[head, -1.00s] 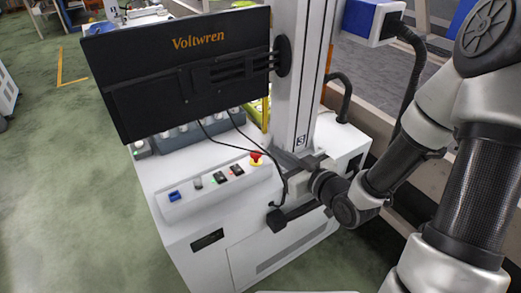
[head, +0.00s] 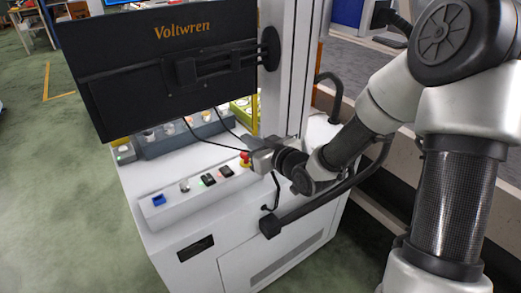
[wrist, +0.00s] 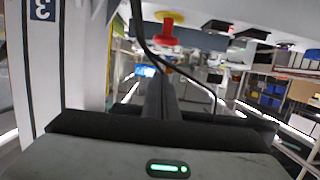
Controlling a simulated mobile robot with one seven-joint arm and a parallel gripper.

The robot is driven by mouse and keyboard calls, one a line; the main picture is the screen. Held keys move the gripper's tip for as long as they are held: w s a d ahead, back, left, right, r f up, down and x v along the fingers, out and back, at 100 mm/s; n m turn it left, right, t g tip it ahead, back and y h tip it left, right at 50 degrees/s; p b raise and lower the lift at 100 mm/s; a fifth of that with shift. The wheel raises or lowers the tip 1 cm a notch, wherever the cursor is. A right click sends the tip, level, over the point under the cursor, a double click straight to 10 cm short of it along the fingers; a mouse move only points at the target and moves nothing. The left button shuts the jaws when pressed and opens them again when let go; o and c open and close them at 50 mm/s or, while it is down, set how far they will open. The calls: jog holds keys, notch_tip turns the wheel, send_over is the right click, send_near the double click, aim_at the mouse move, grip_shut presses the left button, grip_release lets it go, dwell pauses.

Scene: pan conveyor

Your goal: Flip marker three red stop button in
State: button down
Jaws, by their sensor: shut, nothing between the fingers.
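The red stop button (head: 244,154) sits on a yellow base at the right end of the sloped white control panel. It also shows in the wrist view (wrist: 167,30), upside down, standing out from its yellow base (wrist: 168,16). My gripper (head: 254,146) is right beside the button in the head view and partly covers it. Its shut dark fingers (wrist: 166,98) show in the wrist view, apart from the button in the picture; I cannot tell whether they touch. The blue marker 3 (wrist: 42,10) is on a white column in the wrist view.
The panel (head: 150,212) also carries a blue switch (head: 158,200) and black switches (head: 208,180). A black Voltwren monitor (head: 165,65) hangs above it. Dark cables (head: 205,137) run close to my gripper. Open floor lies to the left.

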aim_at(246, 156)
jog(key=shift+s+d+f+b, duration=0.15)
jog(key=shift+f+b, duration=0.2)
jog(key=shift+f, duration=1.5)
notch_tip(246, 156, down, 2)
jog(key=shift+f+b, duration=0.15)
jog(key=shift+b, duration=1)
